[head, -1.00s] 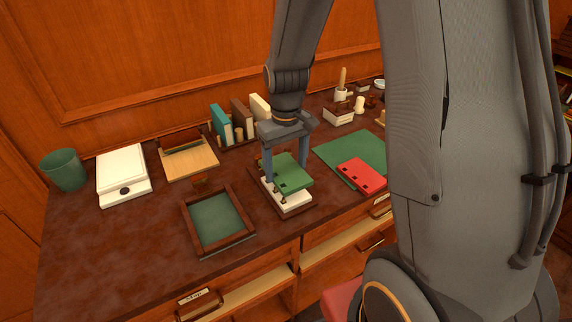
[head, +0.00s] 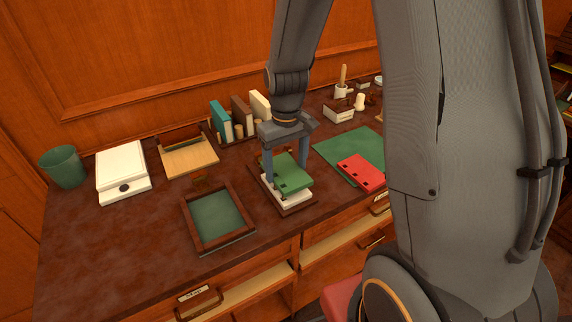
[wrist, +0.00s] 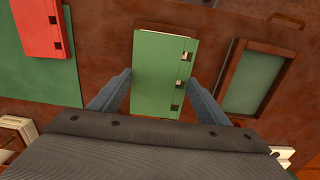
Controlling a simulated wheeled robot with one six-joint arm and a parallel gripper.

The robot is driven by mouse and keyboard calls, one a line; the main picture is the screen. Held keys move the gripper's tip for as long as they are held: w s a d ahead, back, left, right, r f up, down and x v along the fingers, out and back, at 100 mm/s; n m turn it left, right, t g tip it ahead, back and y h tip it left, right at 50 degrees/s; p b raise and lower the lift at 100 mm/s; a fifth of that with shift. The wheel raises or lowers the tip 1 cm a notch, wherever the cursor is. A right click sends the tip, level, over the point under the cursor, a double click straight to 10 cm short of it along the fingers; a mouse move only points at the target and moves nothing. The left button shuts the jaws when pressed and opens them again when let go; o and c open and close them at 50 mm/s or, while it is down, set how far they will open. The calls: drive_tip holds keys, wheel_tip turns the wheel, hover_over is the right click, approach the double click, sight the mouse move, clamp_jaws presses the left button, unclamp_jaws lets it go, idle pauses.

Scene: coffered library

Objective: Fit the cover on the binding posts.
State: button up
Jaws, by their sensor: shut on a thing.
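My gripper (head: 287,163) is shut on the green cover (head: 293,178), with one finger at each side of it. The cover lies roughly level, low over a white stack of pages (head: 291,194) on a dark wooden base (head: 297,210). In the wrist view the green cover (wrist: 158,76) has dark-edged holes along its right side, with small pale spots showing in some. The posts are mostly hidden under the cover, so I cannot tell whether they pass through the holes.
A red cover (head: 361,172) lies on a green mat (head: 345,147) to the right. A wooden tray with green lining (head: 248,229) is to the left. Books (head: 241,115) stand behind. A white scale (head: 121,170) and green bin (head: 64,167) are further left.

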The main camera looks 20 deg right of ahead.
sight(286, 171)
drive_tip(key=shift+f+b, duration=0.5)
drive_tip(key=shift+f, duration=1.3)
idle(1.1)
drive_tip(key=o, duration=1.2)
drive_tip(key=shift+r, duration=0.15)
drive_tip(key=shift+r+p, duration=2.4)
drive_tip(key=shift+r, duration=0.5)
drive_tip(key=s+b, duration=0.2)
drive_tip(key=s, duration=0.1)
drive_tip(key=s+r+m+t+b, duration=0.1)
drive_tip(key=s+b, duration=0.1)
drive_tip(key=s, duration=0.2)
drive_tip(key=s+r+m+b, duration=0.1)
drive_tip(key=s+b, duration=0.1)
drive_tip(key=s, duration=0.2)
